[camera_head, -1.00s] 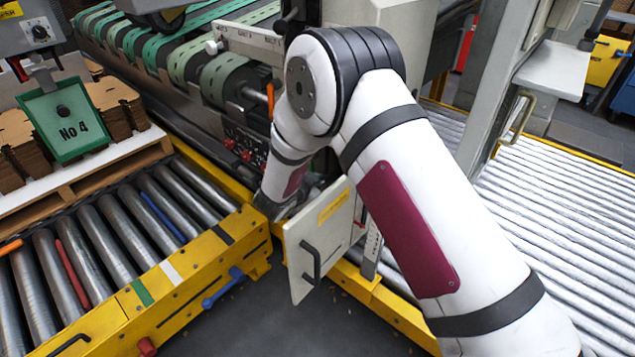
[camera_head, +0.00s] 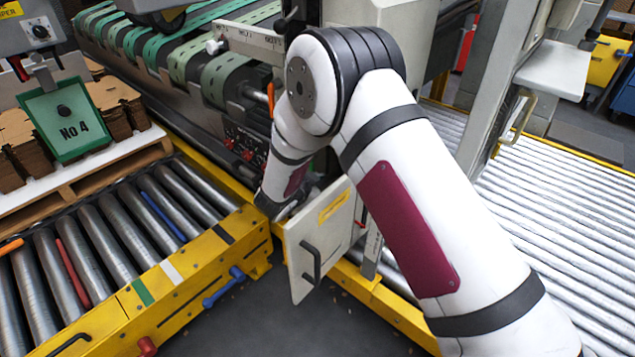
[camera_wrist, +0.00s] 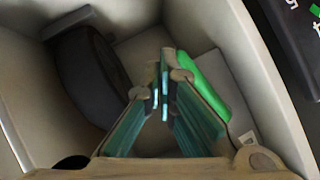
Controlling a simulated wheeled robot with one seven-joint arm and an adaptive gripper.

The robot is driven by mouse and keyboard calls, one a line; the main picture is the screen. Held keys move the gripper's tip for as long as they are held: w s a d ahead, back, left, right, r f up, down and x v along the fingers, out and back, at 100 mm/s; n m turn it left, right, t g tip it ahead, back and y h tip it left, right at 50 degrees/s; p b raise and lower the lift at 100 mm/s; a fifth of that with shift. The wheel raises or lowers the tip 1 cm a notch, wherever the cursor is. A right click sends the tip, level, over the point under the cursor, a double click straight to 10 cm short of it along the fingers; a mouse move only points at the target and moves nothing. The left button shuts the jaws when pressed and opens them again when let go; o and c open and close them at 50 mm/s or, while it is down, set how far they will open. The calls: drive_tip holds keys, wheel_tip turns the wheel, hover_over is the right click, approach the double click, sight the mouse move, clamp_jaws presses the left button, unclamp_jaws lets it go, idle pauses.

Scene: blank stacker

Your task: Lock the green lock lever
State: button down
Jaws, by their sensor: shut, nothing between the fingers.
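The green lock lever (camera_wrist: 213,82) shows in the wrist view as a bright green bar inside a pale box. It lies just right of my fingertips and is partly hidden behind the right finger. My gripper (camera_wrist: 163,82) is shut and empty, with its tips inside the box beside the lever. I cannot tell whether the right finger touches the lever. In the head view the lever and my gripper are hidden behind my arm and the open cabinet door.
A black rounded part (camera_wrist: 88,75) stands left of my fingers in the box. The pale walls are close around. In the head view, the open door (camera_head: 318,240) with a black handle hangs beside my forearm, next to the yellow-framed roller conveyor (camera_head: 195,270).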

drive_tip(key=shift+s, duration=0.1)
idle(0.3)
drive_tip(key=v, duration=1.2)
